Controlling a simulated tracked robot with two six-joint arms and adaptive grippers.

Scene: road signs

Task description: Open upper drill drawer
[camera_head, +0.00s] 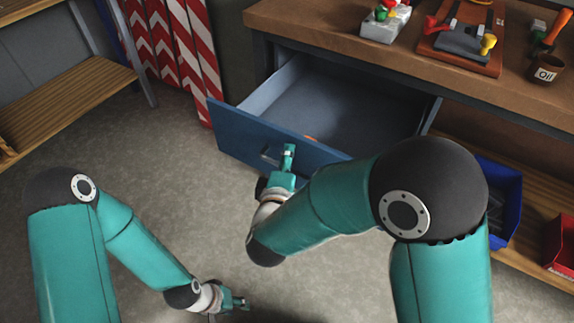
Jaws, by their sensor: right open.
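The blue drawer (235,128) under the wooden workbench stands pulled out, and its grey inside shows. A small orange thing shows inside near the front wall. My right gripper (289,152) is at the drawer's front, beside its handle (270,153), with its fingers open. I cannot tell whether it touches the handle. My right arm covers the right part of the drawer front. My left gripper (238,301) hangs low over the floor, away from the drawer, and its finger gap is too small to make out.
The workbench top (340,25) carries a box with coloured knobs, a red-brown board and an oil cup (546,70). A blue bin (503,190) and a red bin (560,243) sit on the lower shelf. Striped red-white boards (165,40) lean behind. The floor at left is clear.

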